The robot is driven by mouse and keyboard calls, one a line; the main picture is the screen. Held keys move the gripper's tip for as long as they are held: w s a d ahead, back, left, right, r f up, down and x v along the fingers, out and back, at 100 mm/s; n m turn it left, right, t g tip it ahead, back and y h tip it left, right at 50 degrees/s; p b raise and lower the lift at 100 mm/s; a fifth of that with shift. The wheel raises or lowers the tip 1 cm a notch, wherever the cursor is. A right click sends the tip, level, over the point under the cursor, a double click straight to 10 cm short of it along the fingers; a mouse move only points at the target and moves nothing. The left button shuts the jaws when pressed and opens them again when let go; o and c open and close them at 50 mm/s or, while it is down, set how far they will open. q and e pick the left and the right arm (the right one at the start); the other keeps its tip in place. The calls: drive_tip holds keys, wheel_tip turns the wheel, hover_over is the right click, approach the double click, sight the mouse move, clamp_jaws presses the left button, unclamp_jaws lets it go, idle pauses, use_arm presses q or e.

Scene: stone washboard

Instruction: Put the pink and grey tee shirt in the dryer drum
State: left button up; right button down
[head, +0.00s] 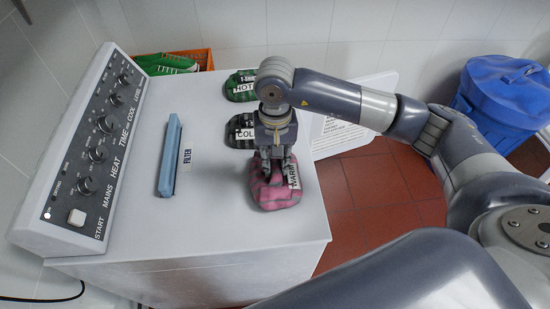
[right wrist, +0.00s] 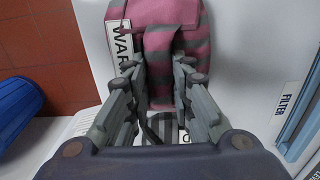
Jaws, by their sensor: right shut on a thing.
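The pink and grey tee shirt (head: 272,196) is a folded bundle with a "WARM" label at the near right of the white dryer's top (head: 215,225). My right gripper (head: 273,158) reaches down over it from behind and is shut on it. In the right wrist view, the fingers (right wrist: 160,62) pinch a fold of the striped tee shirt (right wrist: 190,30) beside its label. The shirt appears to rest on the dryer top. The dryer drum is hidden from both views. My left gripper is out of view.
A dark "COLD" bundle (head: 238,132) and a green "HOT" bundle (head: 240,88) lie behind. A blue filter bar (head: 169,160) lies left, near the control panel (head: 92,140). A white panel (head: 345,138) projects right of the dryer. A blue bag (head: 505,95) stands farther right.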

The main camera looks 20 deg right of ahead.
drive_tip(key=shift+f, duration=0.7)
drive_tip(key=c, duration=1.4)
unclamp_jaws()
drive_tip(key=shift+r, duration=0.1)
